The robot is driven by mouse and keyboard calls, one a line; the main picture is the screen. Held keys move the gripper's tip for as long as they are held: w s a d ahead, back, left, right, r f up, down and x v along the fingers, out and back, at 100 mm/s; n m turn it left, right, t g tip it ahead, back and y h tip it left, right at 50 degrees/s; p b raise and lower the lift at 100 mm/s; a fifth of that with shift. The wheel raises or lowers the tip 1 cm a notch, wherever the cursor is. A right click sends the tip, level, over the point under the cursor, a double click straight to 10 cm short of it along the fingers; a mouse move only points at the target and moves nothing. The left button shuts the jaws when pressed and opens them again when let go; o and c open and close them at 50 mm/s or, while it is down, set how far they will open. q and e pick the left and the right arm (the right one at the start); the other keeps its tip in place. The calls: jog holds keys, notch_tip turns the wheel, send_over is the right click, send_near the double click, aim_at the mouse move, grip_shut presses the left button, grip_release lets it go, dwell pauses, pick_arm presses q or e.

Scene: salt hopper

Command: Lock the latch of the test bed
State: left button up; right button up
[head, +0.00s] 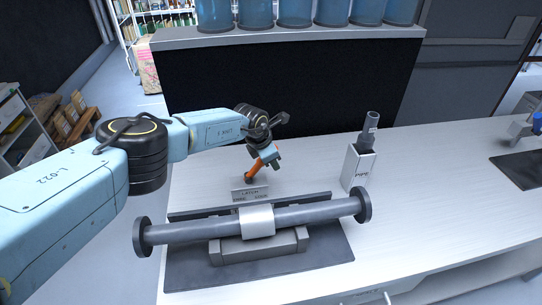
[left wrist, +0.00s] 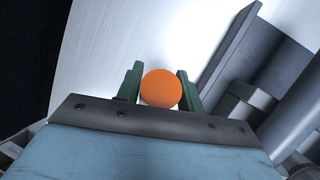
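The test bed (head: 240,257) is a grey cradle on a dark mat, with a long grey flanged pipe (head: 305,215) lying across it under a light clamp band (head: 257,221). Behind it stands a small grey block marked LATCH (head: 250,194). From the block a latch lever with an orange handle (head: 253,168) rises, tilted to the right. My left gripper (head: 262,160) is at the upper end of this handle. In the left wrist view the round orange handle end (left wrist: 161,90) sits between the green fingers of my left gripper (left wrist: 160,88), which appear to touch both sides. My right gripper is not visible.
A pale holder (head: 357,168) with a grey cylindrical tool (head: 369,130) stands right of the latch. A black-fronted counter (head: 280,85) with blue containers (head: 255,12) rises behind the table.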

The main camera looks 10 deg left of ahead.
pick_arm(q)
jog(key=shift+o, duration=0.9)
jog(key=shift+w+r, duration=0.1)
jog(key=shift+a+r, duration=0.1)
jog(key=shift+r, duration=0.1)
jog(key=shift+r+p, duration=0.25)
jog(key=shift+p, duration=0.05)
jog(key=p+v, duration=0.1)
jog(key=v, duration=0.3)
jog(key=shift+a+r+p, duration=0.1)
jog(key=shift+r+p, duration=0.05)
jog(key=shift+p, duration=0.15)
jog(key=v, duration=0.8)
jog(key=shift+s, duration=0.25)
